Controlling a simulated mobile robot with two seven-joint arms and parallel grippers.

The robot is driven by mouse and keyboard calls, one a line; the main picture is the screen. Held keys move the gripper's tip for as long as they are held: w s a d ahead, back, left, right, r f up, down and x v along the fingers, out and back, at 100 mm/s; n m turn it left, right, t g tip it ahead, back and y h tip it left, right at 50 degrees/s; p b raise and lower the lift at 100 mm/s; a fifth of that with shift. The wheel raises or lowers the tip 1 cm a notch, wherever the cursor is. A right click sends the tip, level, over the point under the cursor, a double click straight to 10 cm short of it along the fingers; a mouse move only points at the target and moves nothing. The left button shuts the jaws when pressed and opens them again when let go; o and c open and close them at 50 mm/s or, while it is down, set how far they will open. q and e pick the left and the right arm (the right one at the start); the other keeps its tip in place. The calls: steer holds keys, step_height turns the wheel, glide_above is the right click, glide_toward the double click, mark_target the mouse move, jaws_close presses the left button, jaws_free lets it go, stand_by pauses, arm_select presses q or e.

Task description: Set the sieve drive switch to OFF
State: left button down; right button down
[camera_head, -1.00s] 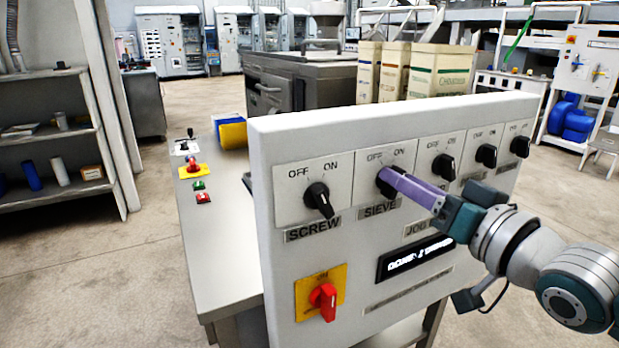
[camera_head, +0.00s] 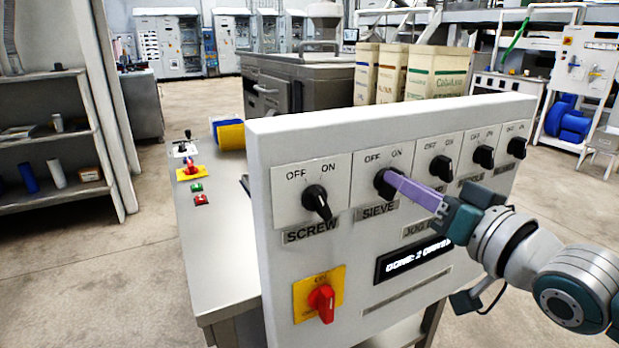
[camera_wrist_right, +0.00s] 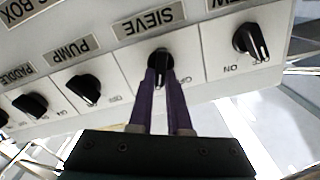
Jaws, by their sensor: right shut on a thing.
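The sieve switch (camera_head: 383,184) is a black rotary knob on the white panel, between OFF and ON marks and above the SIEVE label (camera_head: 377,211). My right gripper (camera_head: 394,182) has purple fingers that reach the knob from the right. In the right wrist view the fingers (camera_wrist_right: 161,85) are shut on the sieve knob (camera_wrist_right: 161,62), one on each side. The knob's pointer angle is mostly hidden in the head view; in the wrist view its white line points down between the fingers. My left gripper is not in view.
The screw switch (camera_head: 316,201) is left of the sieve switch, and another knob (camera_head: 441,168) is close on its right. A red rotary switch (camera_head: 322,299) on a yellow plate and a display (camera_head: 413,261) are below. A steel table (camera_head: 222,262) stands behind the panel.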

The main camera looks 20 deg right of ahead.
steer(key=shift+n, duration=0.3)
steer(key=shift+a+n+p, duration=0.2)
steer(key=shift+n+p, duration=0.35)
steer(key=shift+n, duration=1.55)
steer(key=shift+a+n+p, duration=0.2)
steer(key=shift+n+p, duration=0.3)
steer(key=shift+n, duration=1.6)
steer(key=c, duration=0.9)
jaws_free()
steer(key=shift+o, duration=0.2)
